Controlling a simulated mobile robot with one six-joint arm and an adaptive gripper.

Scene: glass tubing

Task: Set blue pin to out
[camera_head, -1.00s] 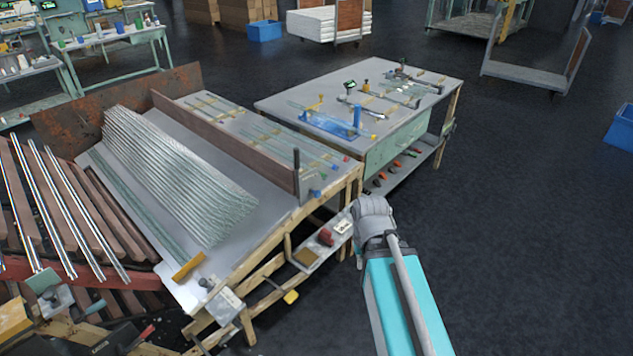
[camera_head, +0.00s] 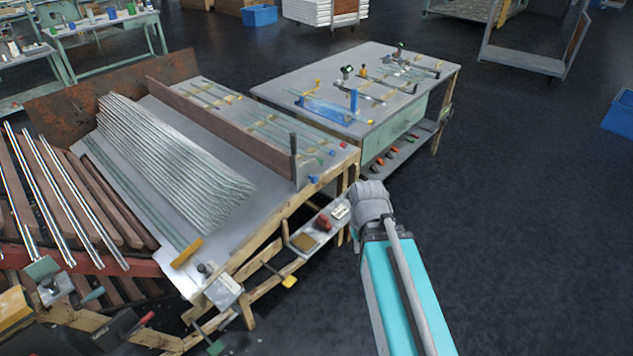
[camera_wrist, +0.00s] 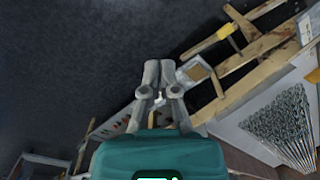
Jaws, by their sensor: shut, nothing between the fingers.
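A small blue knob (camera_head: 313,179) shows at the front right end of the near sloped bench. An upright blue post (camera_head: 354,101) stands on the far grey table, beside a flat blue piece. Which of these is the blue pin, and how it is set, I cannot tell at this size. My gripper (camera_wrist: 159,76) shows in the wrist view, shut and empty, over the dark floor near the bench frame. It touches nothing that I can see.
The near bench (camera_head: 262,222) carries a stack of glass tubes (camera_head: 175,160). The far table (camera_head: 400,60) holds rods and clamps, with a shelf beneath. A low shelf with a red item (camera_head: 323,223) hangs at the bench front. The floor (camera_head: 530,200) to the right is clear.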

